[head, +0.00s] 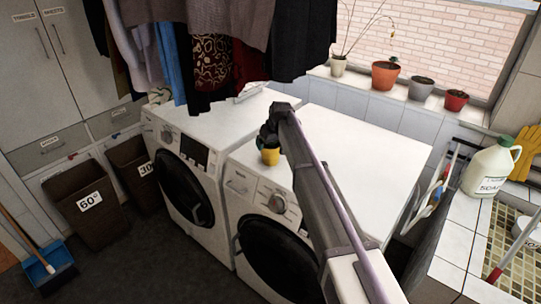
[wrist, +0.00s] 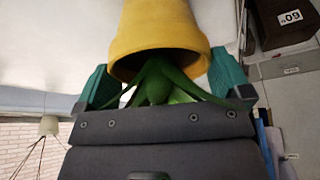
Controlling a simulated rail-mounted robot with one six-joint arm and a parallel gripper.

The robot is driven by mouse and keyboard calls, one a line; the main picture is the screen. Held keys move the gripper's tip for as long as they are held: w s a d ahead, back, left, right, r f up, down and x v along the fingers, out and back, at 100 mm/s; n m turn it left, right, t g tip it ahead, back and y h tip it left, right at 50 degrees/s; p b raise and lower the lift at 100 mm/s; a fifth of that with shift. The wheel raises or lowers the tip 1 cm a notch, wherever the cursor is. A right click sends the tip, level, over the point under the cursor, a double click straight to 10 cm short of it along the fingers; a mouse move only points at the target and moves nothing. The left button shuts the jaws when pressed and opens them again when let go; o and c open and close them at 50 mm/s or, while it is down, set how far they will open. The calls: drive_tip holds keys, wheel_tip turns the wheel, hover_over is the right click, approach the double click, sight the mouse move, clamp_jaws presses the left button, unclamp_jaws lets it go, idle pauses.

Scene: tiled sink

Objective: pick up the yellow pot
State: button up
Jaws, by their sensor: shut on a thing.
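The yellow pot (head: 270,156) hangs below my gripper (head: 267,139) at the front left of the right-hand washing machine's top. In the wrist view the yellow pot (wrist: 160,30) fills the top middle, with a green plant (wrist: 158,85) at its mouth. My gripper (wrist: 162,70) has a green pad on each side of the pot and is shut on it. I cannot tell whether the pot touches the machine's top.
Two white washing machines (head: 370,150) stand side by side. Dark clothes (head: 215,50) hang above the left one. Several potted plants (head: 385,75) line the window sill. A soap jug (head: 488,170) stands by the sink at right. Brown bins (head: 90,208) stand at left.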

sight(271, 147)
drive_tip(key=shift+c, duration=1)
drive_tip(key=shift+r, duration=0.1)
drive_tip(key=shift+r+p, duration=0.3)
drive_tip(key=shift+p, duration=0.05)
drive_tip(key=shift+c, duration=1)
drive_tip(key=shift+r+p, duration=0.7)
drive_tip(key=shift+p, duration=0.05)
wheel_tip(271, 147, up, 2)
drive_tip(key=shift+r+p, duration=0.15)
drive_tip(key=shift+p, duration=1)
drive_tip(key=s+d, duration=0.3)
drive_tip(key=s, duration=0.2)
drive_tip(key=s+d, duration=0.3)
drive_tip(key=s, duration=0.2)
drive_tip(key=s+d+f+b, duration=0.1)
drive_tip(key=s+d, duration=0.3)
drive_tip(key=s, duration=0.1)
